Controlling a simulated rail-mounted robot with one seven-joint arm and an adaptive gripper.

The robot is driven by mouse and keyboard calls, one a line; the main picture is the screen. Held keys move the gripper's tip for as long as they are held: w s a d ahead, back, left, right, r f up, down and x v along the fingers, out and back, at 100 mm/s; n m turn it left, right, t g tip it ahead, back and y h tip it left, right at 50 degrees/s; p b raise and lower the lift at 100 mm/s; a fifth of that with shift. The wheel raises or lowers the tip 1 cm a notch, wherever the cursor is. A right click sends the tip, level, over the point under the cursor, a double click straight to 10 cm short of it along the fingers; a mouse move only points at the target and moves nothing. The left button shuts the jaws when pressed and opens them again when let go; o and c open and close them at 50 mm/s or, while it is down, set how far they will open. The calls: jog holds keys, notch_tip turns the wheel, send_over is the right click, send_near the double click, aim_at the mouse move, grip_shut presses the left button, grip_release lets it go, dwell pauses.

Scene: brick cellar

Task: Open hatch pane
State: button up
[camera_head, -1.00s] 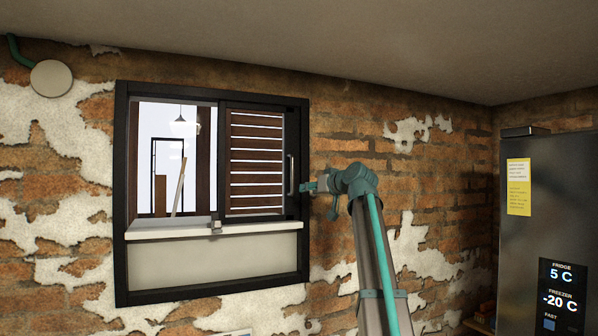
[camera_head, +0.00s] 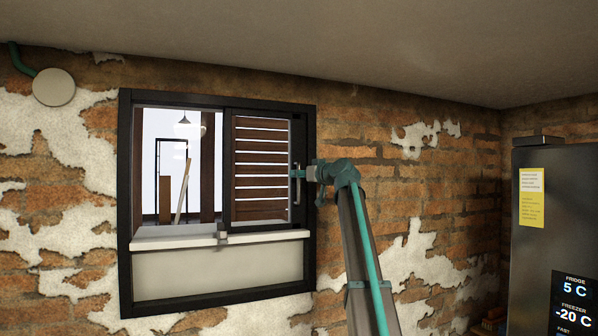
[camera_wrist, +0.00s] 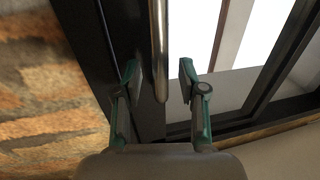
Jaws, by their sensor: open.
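A vertical metal handle (camera_head: 298,190) stands near the pane's right edge. In the wrist view the handle (camera_wrist: 159,45) is a rounded bar reaching in from the top. My gripper (camera_head: 299,174) is at the handle in the head view. In the wrist view my gripper (camera_wrist: 160,72) is open, with one finger on each side of the bar. Gaps show between the bar and both fingers. The gripper partly hides the handle in the head view.
The hatch's left half is open onto a bright room with a hanging lamp (camera_head: 183,121). A pale sill (camera_head: 180,242) with a small metal catch (camera_head: 222,238) runs below. The black frame (camera_head: 309,150) borders brick wall. A fridge (camera_head: 540,260) stands at right.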

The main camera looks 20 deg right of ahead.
jog(key=shift+w+a, duration=0.15)
jog(key=shift+w, duration=0.4)
grip_shut()
